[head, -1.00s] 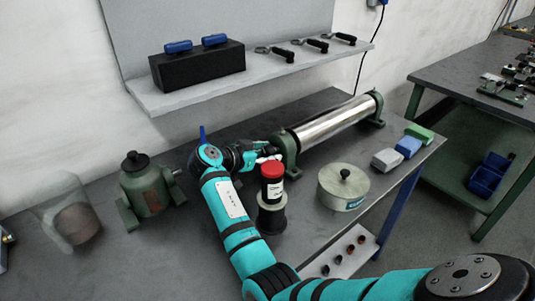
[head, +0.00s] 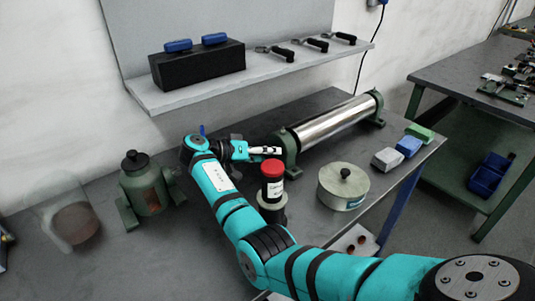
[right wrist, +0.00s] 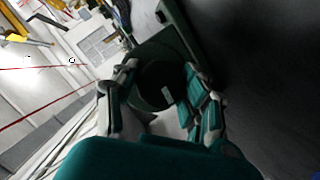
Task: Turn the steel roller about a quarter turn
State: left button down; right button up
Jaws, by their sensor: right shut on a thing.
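The steel roller (head: 335,120) is a shiny cylinder lying between two green end stands at the back of the grey bench. My right gripper (head: 274,151) is at the roller's near left end, by the near stand (head: 287,155). In the right wrist view its two fingers (right wrist: 165,98) lie on either side of a dark round end piece (right wrist: 157,82) and are shut on it. The grip itself is small and partly hidden in the head view. No mark on the smooth roller shows its angle. My left gripper is not in view.
A red-capped container (head: 272,181) stands just in front of my right gripper. A round lidded tin (head: 343,188) is to its right, and coloured blocks (head: 408,146) lie at the bench's right end. A green device (head: 145,184) stands at the left. A shelf (head: 255,82) hangs behind.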

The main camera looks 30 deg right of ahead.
jog(key=shift+r+n, duration=0.15)
jog(key=shift+n, duration=0.15)
dwell(0.4)
jog(key=o, duration=1.2)
jog(key=shift+w, duration=0.1)
jog(key=v, duration=0.7)
jog(key=shift+a, duration=0.25)
jog(key=shift+w, duration=0.1)
